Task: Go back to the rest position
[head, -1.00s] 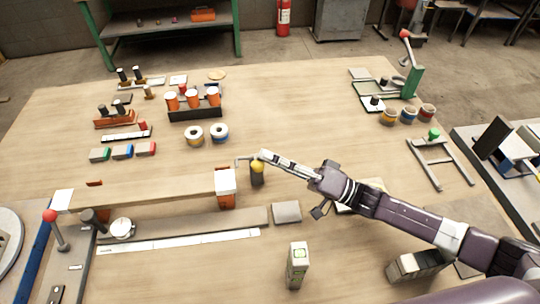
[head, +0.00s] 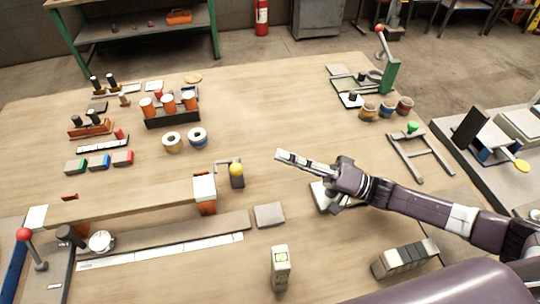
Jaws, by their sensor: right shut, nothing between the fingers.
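My right gripper (head: 282,155) is shut and empty. It hangs above the middle of the wooden table, pointing left, with its arm coming in from the lower right. Its tips are to the right of a small dark post with a yellow ball (head: 237,170) and apart from it. The left gripper is not in the head view. A hollow brick is not clearly recognisable; a long wooden beam (head: 130,203) rests on orange supports at the left.
A black rack with orange cups (head: 172,118), tape rolls (head: 172,142) and coloured blocks (head: 98,162) stand on the left. A green lever press (head: 385,76) is at the back right. The table's middle (head: 270,115) is mostly clear.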

